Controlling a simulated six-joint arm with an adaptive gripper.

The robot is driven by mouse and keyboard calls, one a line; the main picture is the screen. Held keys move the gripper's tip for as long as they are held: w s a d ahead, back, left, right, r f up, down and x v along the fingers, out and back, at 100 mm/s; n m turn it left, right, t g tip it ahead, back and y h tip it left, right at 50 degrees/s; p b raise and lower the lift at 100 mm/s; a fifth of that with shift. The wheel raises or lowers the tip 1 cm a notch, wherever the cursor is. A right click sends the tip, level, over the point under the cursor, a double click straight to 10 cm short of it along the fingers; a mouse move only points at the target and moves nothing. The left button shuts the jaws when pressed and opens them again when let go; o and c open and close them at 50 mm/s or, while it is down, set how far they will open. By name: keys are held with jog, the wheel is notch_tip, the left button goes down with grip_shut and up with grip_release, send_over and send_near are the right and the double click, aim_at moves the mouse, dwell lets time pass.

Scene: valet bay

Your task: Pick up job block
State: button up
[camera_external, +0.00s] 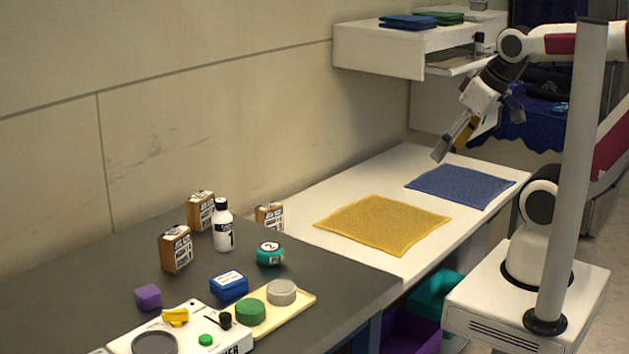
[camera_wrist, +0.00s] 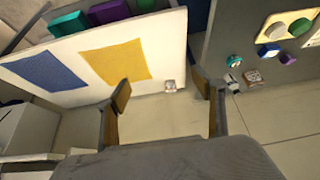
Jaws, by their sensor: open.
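Several brown blocks with black-and-white printed labels stand in the external view: one by the wall (camera_external: 200,211), one in front of it (camera_external: 175,249), and one farther right near the white counter (camera_external: 269,216). The print is too small to read, so I cannot tell which is the job block. My gripper (camera_external: 452,148) is open and empty, raised above the far end of the white counter, well away from the blocks. In the wrist view its fingers (camera_wrist: 166,103) are spread, with a small pale labelled block (camera_wrist: 170,86) far beyond, between them in the picture.
A white bottle (camera_external: 223,229), teal jar (camera_external: 270,254), blue box (camera_external: 229,286) and purple cube (camera_external: 148,297) crowd the dark bench. A yellow mat (camera_external: 383,224) and blue mat (camera_external: 460,186) lie bare on the white counter. A white shelf (camera_external: 377,49) juts from the wall.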

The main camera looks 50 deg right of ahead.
jog(key=w+a+r+n+t+y, duration=0.2)
jog(key=w+a+r+y, duration=0.1)
jog(key=w+a, duration=1.1)
jog(key=t+y, duration=0.1)
jog(key=t, duration=0.2)
send_over(182, 233)
jog(key=s+d, duration=0.6)
jog(key=d, duration=0.3)
notch_tip(182, 233, down, 8)
jog(key=r, duration=0.1)
jog(key=shift+w+a+f+t+h, duration=0.2)
jog(key=shift+a+f+t, duration=0.2)
jog(key=shift+a+f, duration=1.05)
jog(key=shift+w+a+f+t+h, duration=0.15)
jog(key=shift+a+f+t, duration=0.25)
jog(key=shift+a+f, duration=1.05)
jog(key=shift+w+a+f+t+h, duration=0.1)
jog(key=shift+a+f+t+h, duration=0.25)
jog(key=shift+a+f, duration=1.1)
jog(key=shift+d+f, duration=0.45)
jog(key=shift+d, duration=0.05)
jog(key=shift+x, duration=1.3)
jog(key=shift+w+a, duration=0.1)
